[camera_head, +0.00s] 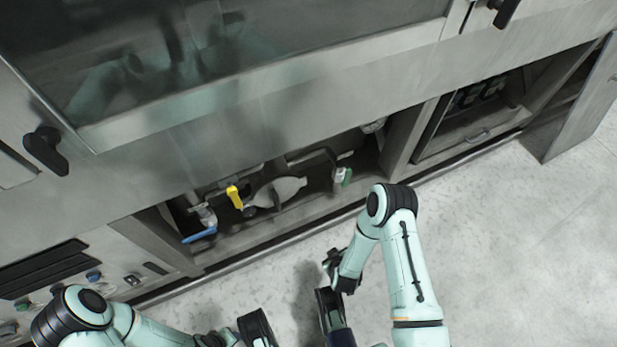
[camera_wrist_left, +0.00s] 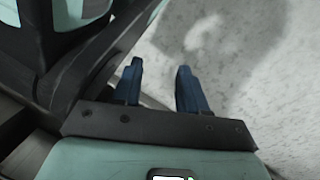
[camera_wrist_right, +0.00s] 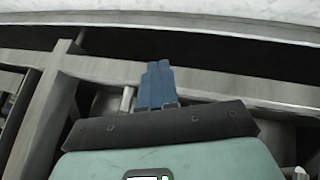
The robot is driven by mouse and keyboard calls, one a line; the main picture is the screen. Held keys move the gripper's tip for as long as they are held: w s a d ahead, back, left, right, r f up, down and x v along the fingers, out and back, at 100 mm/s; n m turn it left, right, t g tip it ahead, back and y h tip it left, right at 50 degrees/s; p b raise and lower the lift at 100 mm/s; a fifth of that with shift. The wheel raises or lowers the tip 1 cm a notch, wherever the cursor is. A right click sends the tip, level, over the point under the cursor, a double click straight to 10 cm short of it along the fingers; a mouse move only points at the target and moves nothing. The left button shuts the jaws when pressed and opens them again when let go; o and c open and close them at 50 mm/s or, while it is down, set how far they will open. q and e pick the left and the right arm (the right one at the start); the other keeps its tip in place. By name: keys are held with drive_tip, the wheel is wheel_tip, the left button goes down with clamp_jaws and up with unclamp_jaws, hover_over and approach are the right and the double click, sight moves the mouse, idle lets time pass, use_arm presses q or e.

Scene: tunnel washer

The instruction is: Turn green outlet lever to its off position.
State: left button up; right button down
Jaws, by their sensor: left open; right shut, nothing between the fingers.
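The green outlet lever (camera_head: 346,177) is a small green handle on a pale fitting, in the right part of the open low compartment in the head view. Its exact angle is too small to tell. My right gripper (camera_wrist_right: 160,68) is shut and empty in the right wrist view, with its blue fingers together in front of the compartment's frame. In the head view my right arm is bent in front of the compartment, below and right of the lever, apart from it. My left gripper (camera_wrist_left: 158,67) is open and empty above the floor, away from the lever.
A yellow lever (camera_head: 234,197) and a blue lever (camera_head: 200,235) sit further left in the same compartment, near a grey pipe body (camera_head: 279,189). A raised sill (camera_head: 280,229) runs along its front. An open cabinet door (camera_head: 575,100) stands at right. The floor (camera_head: 500,240) at right is clear.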

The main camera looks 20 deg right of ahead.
drive_tip(key=w+r+n+t+h, duration=0.1)
drive_tip(key=w+r+n+t, duration=0.1)
drive_tip(key=w, duration=0.2)
use_arm(q)
drive_tip(key=w+d+r+t+p, duration=0.1)
drive_tip(key=w+r+t+p, duration=0.25)
drive_tip(key=w+r, duration=0.3)
use_arm(e)
drive_tip(key=n+t+h, duration=0.4)
drive_tip(key=n+h, duration=0.1)
drive_tip(key=h, duration=0.3)
approach(347, 177)
drive_tip(key=s+a, duration=0.2)
drive_tip(key=a, duration=0.5)
use_arm(q)
drive_tip(key=s+a+f+g+b, duration=0.1)
drive_tip(key=s+f+g+b, duration=0.2)
drive_tip(key=s+f, duration=0.3)
drive_tip(key=shift+s+b, duration=0.35)
drive_tip(key=shift+s, duration=0.2)
use_arm(e)
drive_tip(key=s+d+r+x, duration=0.1)
drive_tip(key=d+x, duration=0.1)
drive_tip(key=x, duration=1)
drive_tip(key=shift+s+d, duration=0.2)
use_arm(q)
drive_tip(key=shift+g, duration=0.25)
